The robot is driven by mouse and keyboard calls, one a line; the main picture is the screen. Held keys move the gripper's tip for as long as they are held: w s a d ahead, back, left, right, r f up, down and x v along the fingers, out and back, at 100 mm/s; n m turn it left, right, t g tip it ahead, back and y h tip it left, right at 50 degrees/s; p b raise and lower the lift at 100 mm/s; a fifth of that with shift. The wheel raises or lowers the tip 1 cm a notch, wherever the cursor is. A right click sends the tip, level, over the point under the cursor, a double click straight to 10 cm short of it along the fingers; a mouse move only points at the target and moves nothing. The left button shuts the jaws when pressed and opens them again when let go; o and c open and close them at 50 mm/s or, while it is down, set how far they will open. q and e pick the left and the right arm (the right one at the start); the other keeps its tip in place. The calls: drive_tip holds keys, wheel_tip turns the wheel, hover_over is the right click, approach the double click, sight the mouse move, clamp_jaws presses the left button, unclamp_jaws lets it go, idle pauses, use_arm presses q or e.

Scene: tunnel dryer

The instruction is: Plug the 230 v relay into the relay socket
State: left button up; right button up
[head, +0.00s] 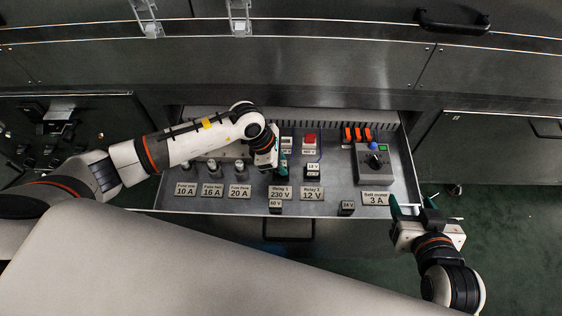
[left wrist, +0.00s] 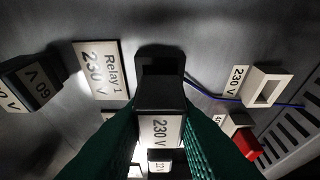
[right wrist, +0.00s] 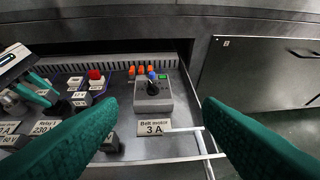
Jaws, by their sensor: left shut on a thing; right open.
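My left gripper (head: 281,163) is shut on the black 230 V relay (left wrist: 160,98), above the Relay 1 230 V label (head: 280,191) in the head view. In the left wrist view, the relay's white 230 V label faces the camera between the green fingers. A dark socket (left wrist: 160,56) shows just beyond the relay, beside the Relay 1 label (left wrist: 102,70). The relay overlaps it, so I cannot tell whether they touch. My right gripper (head: 414,206) is open and empty at the drawer's right front corner; its spread fingers frame the right wrist view (right wrist: 164,108).
A 60 V block (head: 275,206) and a 24 V block (head: 346,208) stand near the drawer's front. A 12 V relay (head: 313,170) stands above the Relay 2 label (head: 312,193). A grey switch box (head: 374,166) is at right. Fuses (head: 212,166) stand at left.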

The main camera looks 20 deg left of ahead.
use_arm(q)
drive_tip(key=shift+f, duration=0.35)
drive_tip(key=shift+f+b, duration=0.1)
drive_tip(key=shift+b, duration=0.2)
use_arm(e)
drive_tip(key=shift+w+a+r+t+y, duration=0.2)
drive_tip(key=shift+w+r+t, duration=0.25)
drive_tip(key=shift+r, duration=0.15)
drive_tip(key=shift+w+a+r+t+y, duration=0.1)
drive_tip(key=shift+w+a+r+t, duration=0.1)
drive_tip(key=shift+w+r+t, duration=0.3)
use_arm(q)
drive_tip(key=shift+f, duration=0.15)
use_arm(e)
drive_tip(key=shift+w+a+r+t, duration=0.1)
drive_tip(key=shift+w+r+t, duration=0.05)
drive_tip(key=shift+r+t, duration=0.25)
use_arm(q)
drive_tip(key=o, duration=1)
drive_tip(key=shift+o, duration=0.2)
use_arm(e)
drive_tip(key=shift+r, duration=0.1)
